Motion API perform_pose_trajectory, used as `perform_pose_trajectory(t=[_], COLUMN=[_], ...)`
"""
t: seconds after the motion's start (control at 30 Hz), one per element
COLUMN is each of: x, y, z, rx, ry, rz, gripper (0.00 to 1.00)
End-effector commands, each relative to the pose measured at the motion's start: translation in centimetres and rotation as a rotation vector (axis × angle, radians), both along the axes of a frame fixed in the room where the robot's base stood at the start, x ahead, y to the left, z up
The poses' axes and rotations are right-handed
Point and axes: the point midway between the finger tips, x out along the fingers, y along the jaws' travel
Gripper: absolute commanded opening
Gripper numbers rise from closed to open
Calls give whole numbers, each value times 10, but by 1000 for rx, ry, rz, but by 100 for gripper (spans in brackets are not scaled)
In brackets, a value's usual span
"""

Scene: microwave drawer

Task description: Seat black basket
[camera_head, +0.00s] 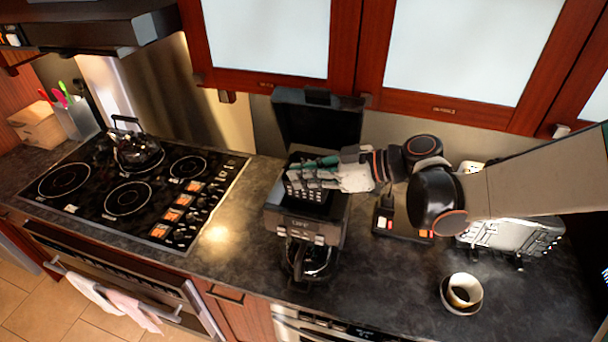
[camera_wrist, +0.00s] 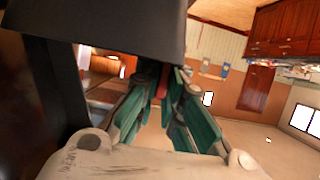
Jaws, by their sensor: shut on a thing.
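The black basket (camera_head: 306,192), with a grid-like side, is at the open top of the black coffee maker (camera_head: 310,222). The coffee maker's lid (camera_head: 318,122) stands raised behind it. My gripper (camera_head: 298,172) reaches in from the right and is shut on the basket's upper part, below the lid. The fingers hide some of the basket, and I cannot tell if its underside rests in the machine. In the wrist view, my teal-padded fingers (camera_wrist: 165,100) are close together, with a large dark surface above them that I cannot identify for sure.
A glass carafe (camera_head: 311,262) sits in the machine's lower front. A cup in a bowl (camera_head: 462,293) stands at the front right. A dish rack (camera_head: 512,240) is behind it. The cooktop (camera_head: 125,190) lies left. Wall cabinets (camera_head: 440,105) hang above. Counter between carafe and cup is clear.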

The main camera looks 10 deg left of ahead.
Motion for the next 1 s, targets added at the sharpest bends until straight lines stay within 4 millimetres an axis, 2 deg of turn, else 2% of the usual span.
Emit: perform_pose_trajectory(t=[0.57,1.0], x=[0,0], y=[0,0], z=[0,-9], rx=[0,0], ry=[0,0], rz=[0,0], gripper=[0,0])
